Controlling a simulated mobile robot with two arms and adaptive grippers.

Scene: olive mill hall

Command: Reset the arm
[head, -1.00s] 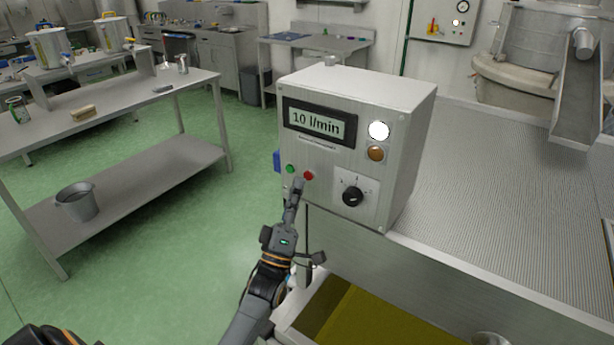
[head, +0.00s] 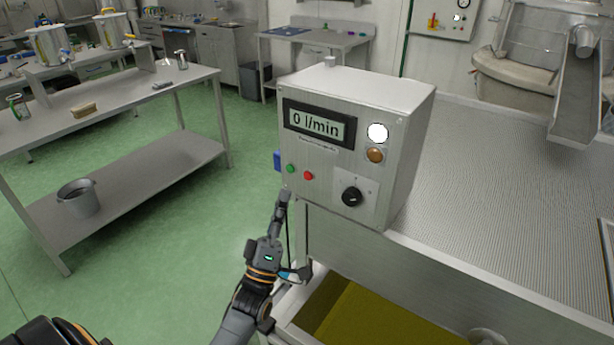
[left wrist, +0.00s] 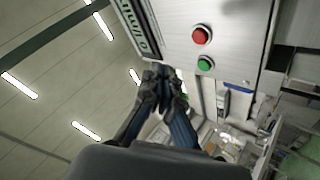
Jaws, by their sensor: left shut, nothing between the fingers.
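My left gripper (head: 284,197) is shut and empty, just below the lower left edge of the grey control box (head: 330,160) in the head view. It no longer covers the red button (head: 308,176) or the green button (head: 290,168). The display (head: 317,124) reads 0 l/min. A white round lamp (head: 377,133), an amber one (head: 375,155) and a black knob (head: 352,196) are on the same face. In the left wrist view the gripper's closed fingers (left wrist: 163,82) point toward the box, with the red button (left wrist: 201,35) and green button (left wrist: 205,63) ahead. My right gripper is not in view.
A trough with yellow-green liquid (head: 375,318) lies below the box. A ribbed metal surface (head: 480,180) is to the right. A steel table (head: 120,95) with a bucket (head: 78,197) on its lower shelf stands left. Green floor between is free.

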